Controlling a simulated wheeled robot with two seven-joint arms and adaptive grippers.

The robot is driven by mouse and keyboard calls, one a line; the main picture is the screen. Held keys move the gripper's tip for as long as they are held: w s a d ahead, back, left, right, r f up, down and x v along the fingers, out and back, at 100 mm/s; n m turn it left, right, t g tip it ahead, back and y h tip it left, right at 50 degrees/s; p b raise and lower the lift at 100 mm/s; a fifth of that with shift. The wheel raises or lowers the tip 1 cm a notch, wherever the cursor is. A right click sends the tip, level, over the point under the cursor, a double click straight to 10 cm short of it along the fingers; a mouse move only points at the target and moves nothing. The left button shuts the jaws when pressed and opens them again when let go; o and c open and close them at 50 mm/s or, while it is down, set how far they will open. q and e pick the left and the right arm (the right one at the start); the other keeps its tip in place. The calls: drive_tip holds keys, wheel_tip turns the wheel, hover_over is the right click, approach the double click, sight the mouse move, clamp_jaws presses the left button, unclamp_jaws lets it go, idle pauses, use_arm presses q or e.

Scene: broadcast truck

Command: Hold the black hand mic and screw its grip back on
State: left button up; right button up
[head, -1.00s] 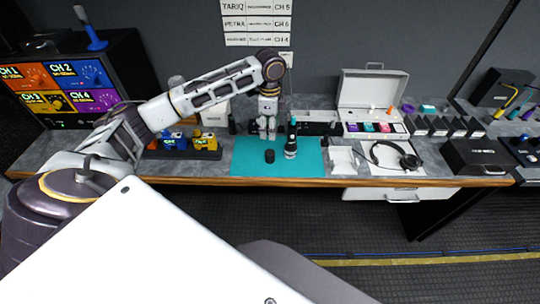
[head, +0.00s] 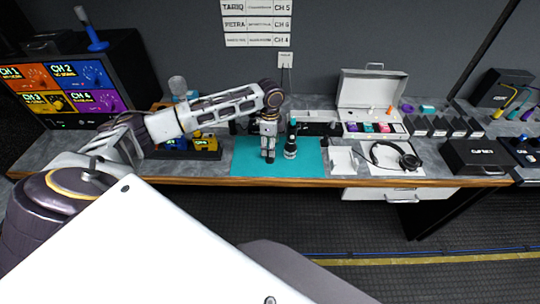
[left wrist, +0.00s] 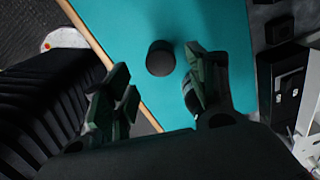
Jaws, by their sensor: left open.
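In the left wrist view, the grip (left wrist: 160,58) shows whole on the mat, ahead of and between the two spread fingers of the left gripper (left wrist: 158,98). The gripper is open and empty, pointing down. My right gripper is not in view.
A white paper tray (head: 342,160) and a headset (head: 394,155) lie right of the mat. An open white case (head: 370,95) stands behind them. Yellow and blue packs (head: 203,142) sit left of the mat. The mat's front part is clear.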

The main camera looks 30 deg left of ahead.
use_arm(q)
drive_tip(key=shift+f, duration=0.1)
drive_tip(key=shift+w+d+f+p, duration=0.1)
drive_tip(key=shift+f+p, duration=0.15)
drive_tip(key=shift+f, duration=1)
drive_tip(key=shift+d+f+p, duration=0.1)
drive_tip(key=shift+f+p, duration=0.1)
drive_tip(key=shift+f, duration=1.05)
drive_tip(key=c, duration=0.9)
